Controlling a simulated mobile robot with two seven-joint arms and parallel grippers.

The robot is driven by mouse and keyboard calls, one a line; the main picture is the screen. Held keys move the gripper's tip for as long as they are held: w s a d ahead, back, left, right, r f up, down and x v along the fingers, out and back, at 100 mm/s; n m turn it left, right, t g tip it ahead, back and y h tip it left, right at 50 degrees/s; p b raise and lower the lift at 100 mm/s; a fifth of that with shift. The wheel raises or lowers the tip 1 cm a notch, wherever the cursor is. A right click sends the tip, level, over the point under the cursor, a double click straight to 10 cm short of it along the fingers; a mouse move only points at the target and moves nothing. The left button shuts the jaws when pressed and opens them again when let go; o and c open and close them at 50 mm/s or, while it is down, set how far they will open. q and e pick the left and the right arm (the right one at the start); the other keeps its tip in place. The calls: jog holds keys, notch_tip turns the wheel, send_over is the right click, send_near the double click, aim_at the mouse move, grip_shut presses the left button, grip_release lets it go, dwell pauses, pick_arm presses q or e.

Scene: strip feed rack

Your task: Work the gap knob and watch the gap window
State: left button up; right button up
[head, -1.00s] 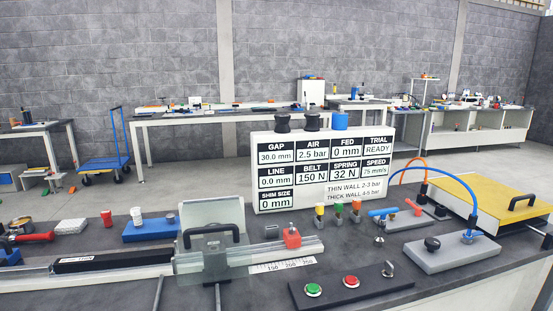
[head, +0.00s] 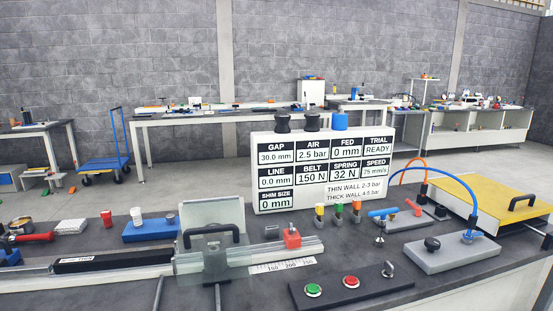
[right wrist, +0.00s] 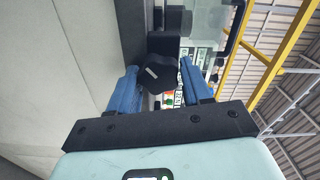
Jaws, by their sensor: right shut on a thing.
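The display board (head: 318,205) stands on the bench in the head view. Its gap window (head: 276,157) reads 30.0 mm, and the trial window (head: 377,149) reads READY. In the right wrist view a black knob with a pale mark, the gap knob (right wrist: 163,74), sits between the blue fingers of my right gripper (right wrist: 162,82). The gripper is shut on it. The knob is not clearly seen in the head view. My left gripper is in neither current view.
A clear guard with a black handle (head: 211,234) stands on the feed rail at left. A button panel (head: 350,285) lies in front, and a grey block with a blue hose (head: 450,253) is at right. A blue block (head: 150,232) stands behind the rail.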

dwell(0.8)
jog(key=o, duration=0.6)
jog(key=shift+v, duration=3)
jog(key=shift+o, duration=1.3)
jog(key=v, duration=0.6)
